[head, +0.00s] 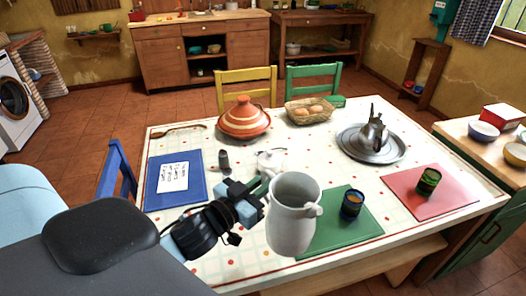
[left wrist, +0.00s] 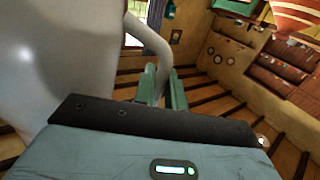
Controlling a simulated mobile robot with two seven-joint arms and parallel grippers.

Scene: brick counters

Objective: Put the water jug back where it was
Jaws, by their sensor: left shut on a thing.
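The water jug (head: 292,215) is a large pale grey-white pitcher, upright near the front middle of the table (head: 220,263). My left gripper (head: 262,187) is at its left side, shut on it. In the left wrist view the jug's body (left wrist: 60,60) fills the left side, and its curved handle (left wrist: 150,45) passes down between the green fingers (left wrist: 161,88). The jug's base overlaps the green placemat's left edge in the head view; I cannot tell whether it touches the table. My right gripper is not in view.
A small white pot (head: 270,162) is behind. A striped tagine (head: 243,121), egg basket (head: 311,110), metal tray (head: 352,150) and red placemat (head: 405,196) lie farther off.

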